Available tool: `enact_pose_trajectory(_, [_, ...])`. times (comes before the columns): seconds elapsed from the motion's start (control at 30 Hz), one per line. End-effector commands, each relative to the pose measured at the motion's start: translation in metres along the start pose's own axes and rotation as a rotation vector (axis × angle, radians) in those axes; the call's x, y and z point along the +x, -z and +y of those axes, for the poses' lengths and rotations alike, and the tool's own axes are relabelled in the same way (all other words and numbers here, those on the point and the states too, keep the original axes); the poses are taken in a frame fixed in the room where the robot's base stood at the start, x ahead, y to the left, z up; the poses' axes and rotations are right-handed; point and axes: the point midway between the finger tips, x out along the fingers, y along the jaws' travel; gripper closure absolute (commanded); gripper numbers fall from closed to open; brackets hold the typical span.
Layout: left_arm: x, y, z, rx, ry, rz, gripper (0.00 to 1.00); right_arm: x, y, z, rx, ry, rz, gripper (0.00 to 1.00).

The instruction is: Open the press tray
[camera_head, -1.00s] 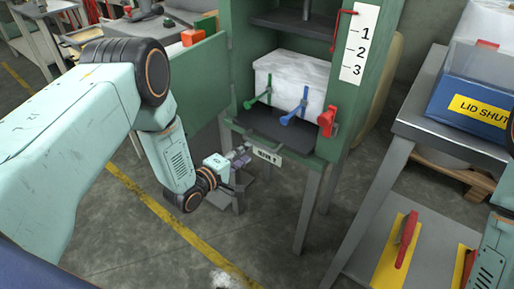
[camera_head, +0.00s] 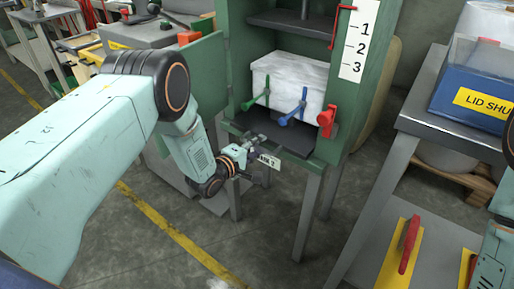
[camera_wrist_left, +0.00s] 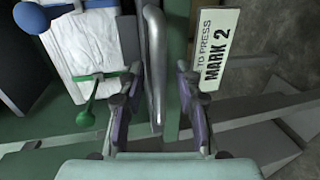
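The green press (camera_head: 346,125) stands at centre with a dark tray (camera_head: 300,144) low in its opening. A white wrapped block (camera_head: 290,80) sits above it, with green (camera_head: 257,99) and blue (camera_head: 288,113) levers in front. My left gripper (camera_head: 256,150) is at the tray's front edge, beside the small white label (camera_head: 269,160). In the left wrist view its fingers (camera_wrist_left: 157,105) are apart, and a curved grey bar handle (camera_wrist_left: 155,60) lies between them. I cannot tell whether either finger touches it. My right gripper is out of view.
A red lever (camera_head: 327,121) is at the press's right side. A grey table (camera_head: 445,132) with a blue "LID SHUT" box (camera_head: 475,100) stands right. A green panel (camera_head: 205,75) sticks out left. The floor (camera_head: 270,240) in front is clear.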

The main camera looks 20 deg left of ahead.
Motion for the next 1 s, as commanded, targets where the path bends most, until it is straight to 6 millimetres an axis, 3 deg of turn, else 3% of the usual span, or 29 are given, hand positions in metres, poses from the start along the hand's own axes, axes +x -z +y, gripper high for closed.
enact_pose_trajectory(0.4, [-0.0002,0.0003,0.0002,0.0,0.0,0.0,0.99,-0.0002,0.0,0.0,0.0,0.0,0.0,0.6])
enact_pose_trajectory(1.0, [-0.0004,0.0002,-0.0001,0.0,0.0,0.0,1.0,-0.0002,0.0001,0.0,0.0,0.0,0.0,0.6])
